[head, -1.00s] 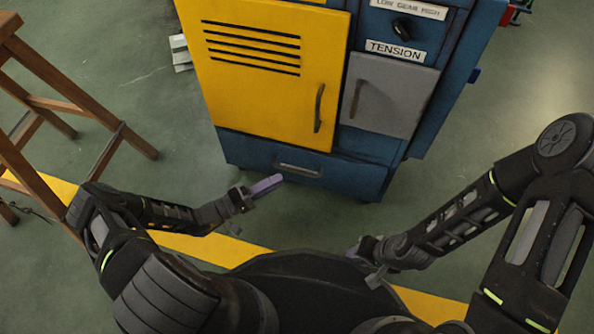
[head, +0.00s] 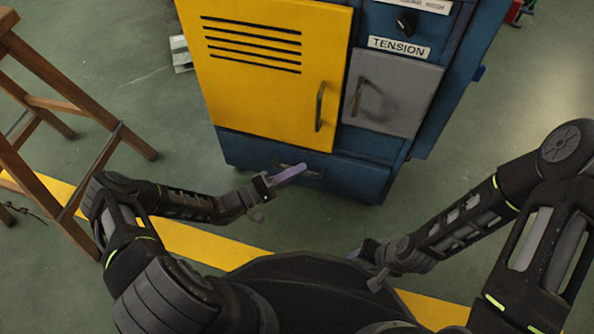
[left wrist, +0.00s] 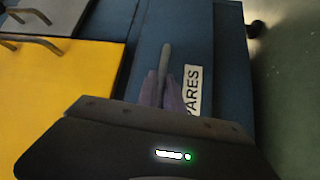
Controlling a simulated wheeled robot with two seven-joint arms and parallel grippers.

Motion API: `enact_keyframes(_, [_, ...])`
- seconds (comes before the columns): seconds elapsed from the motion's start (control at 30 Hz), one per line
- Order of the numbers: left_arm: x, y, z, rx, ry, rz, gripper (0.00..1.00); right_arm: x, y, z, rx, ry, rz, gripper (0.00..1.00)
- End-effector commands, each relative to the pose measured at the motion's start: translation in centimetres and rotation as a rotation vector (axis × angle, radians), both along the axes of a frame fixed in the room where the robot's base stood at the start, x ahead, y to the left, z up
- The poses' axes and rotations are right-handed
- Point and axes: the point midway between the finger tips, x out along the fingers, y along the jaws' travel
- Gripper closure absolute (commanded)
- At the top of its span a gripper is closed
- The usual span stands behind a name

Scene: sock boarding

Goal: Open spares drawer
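The spares drawer (head: 345,176) is the wide blue front at the foot of the cabinet, flush and shut. Its grey bar handle (left wrist: 166,57) shows in the left wrist view beside a white label (left wrist: 192,90) reading "ARES", its start hidden by a finger. My left gripper (head: 290,174) is in front of the drawer and covers part of the handle in the head view. Its purple fingers (left wrist: 163,91) line up with the handle, close together; whether they touch it or grip it is unclear. My right gripper (head: 366,252) is low, away from the cabinet, its fingers mostly hidden.
Above the drawer are a yellow door (head: 265,75) and a grey door (head: 392,93), both shut with bar handles. A "TENSION" label (head: 399,47) and black knob (head: 406,22) sit higher. A wooden stool (head: 60,120) stands left.

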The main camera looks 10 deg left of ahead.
Motion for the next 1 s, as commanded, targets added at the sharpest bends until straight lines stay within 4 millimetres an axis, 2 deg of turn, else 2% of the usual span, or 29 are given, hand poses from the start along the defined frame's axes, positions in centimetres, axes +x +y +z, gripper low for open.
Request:
enact_keyframes(0.13, [-0.01, 0.03, -0.01, 0.000, 0.000, 0.000, 1.00, 0.00, -0.01, 0.00, 0.000, 0.000, 0.000, 0.64])
enact_keyframes(1.0, [-0.03, 0.06, -0.06, 0.001, 0.001, 0.000, 1.00, -0.01, 0.00, -0.01, 0.000, 0.000, 0.000, 0.64])
